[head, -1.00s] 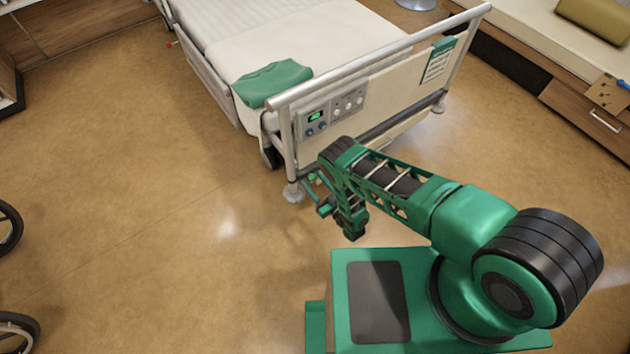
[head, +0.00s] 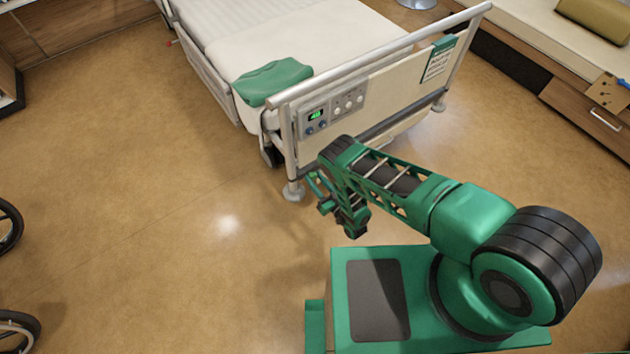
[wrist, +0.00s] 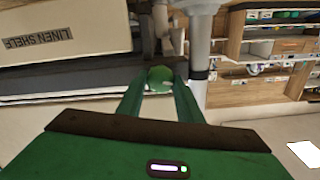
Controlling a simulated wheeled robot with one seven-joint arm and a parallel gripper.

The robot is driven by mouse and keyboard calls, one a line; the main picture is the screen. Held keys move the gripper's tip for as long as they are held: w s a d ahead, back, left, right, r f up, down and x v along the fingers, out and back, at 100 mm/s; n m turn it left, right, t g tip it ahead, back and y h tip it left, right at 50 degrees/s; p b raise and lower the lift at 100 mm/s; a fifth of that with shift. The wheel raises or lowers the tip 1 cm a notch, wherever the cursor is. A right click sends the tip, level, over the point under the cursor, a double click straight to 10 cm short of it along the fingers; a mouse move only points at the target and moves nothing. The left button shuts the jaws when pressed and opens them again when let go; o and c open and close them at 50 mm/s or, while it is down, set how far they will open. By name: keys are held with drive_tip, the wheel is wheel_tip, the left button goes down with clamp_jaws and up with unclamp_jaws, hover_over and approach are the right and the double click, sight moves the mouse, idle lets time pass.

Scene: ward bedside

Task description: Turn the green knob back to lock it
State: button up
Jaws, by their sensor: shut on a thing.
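The green knob (wrist: 159,78) shows in the wrist view as a round green end between the two green fingers of my gripper (wrist: 160,90). The fingers are shut on it, one on each side. In the head view my gripper (head: 316,187) is low beside the near left corner of the bed's foot end, next to the bed leg (head: 293,190). The knob cannot be made out clearly there, as my gripper and wrist cover that spot.
The bed footboard (head: 395,95) carries a control panel (head: 316,116) with a lit green display, just above my arm. A green cloth (head: 272,82) lies on the mattress. Wheelchair wheels (head: 8,228) show at the left edge. The floor between is clear.

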drive_tip(key=m, duration=0.4)
drive_tip(key=shift+d+m, duration=0.2)
drive_tip(key=shift+m, duration=0.1)
drive_tip(key=m, duration=0.3)
drive_tip(key=shift+f+m, duration=0.1)
drive_tip(key=shift+m, duration=0.3)
drive_tip(key=m, duration=0.3)
drive_tip(key=shift+d+f, duration=0.1)
drive_tip(key=shift+f+m, duration=0.1)
drive_tip(key=shift+m, duration=1.9)
drive_tip(key=o, duration=1)
